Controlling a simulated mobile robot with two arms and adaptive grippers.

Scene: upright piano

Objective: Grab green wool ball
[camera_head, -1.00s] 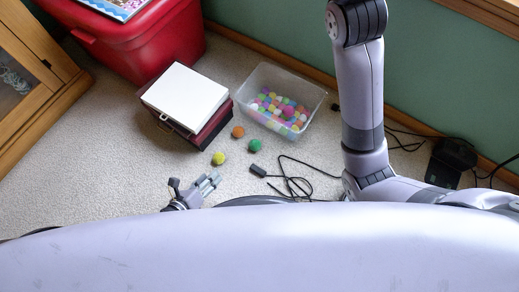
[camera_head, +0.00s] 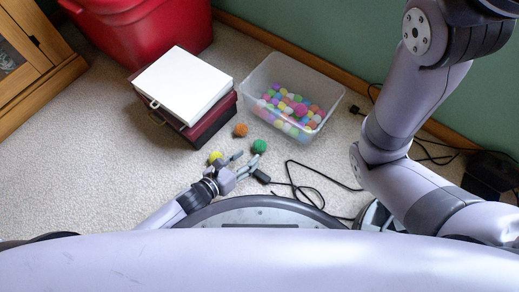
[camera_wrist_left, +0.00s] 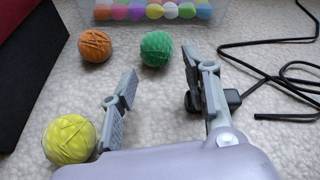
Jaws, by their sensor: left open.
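The green wool ball (camera_head: 259,146) lies on the carpet in the head view, in front of the clear bin. In the left wrist view the green ball (camera_wrist_left: 156,48) is just beyond the fingertips, between their two lines, and not touched. My left gripper (camera_head: 245,160) is open and empty, low over the carpet; its spread fingers also show in the left wrist view (camera_wrist_left: 162,68). My right arm shows at the right of the head view, but its gripper is not seen.
A yellow ball (camera_wrist_left: 69,139) lies close beside the left finger; an orange ball (camera_head: 240,130) lies left of the green one. A clear bin of colored balls (camera_head: 333,93) stands behind. A white-topped box (camera_head: 184,85) is at left. A black cable (camera_head: 318,182) lies at right.

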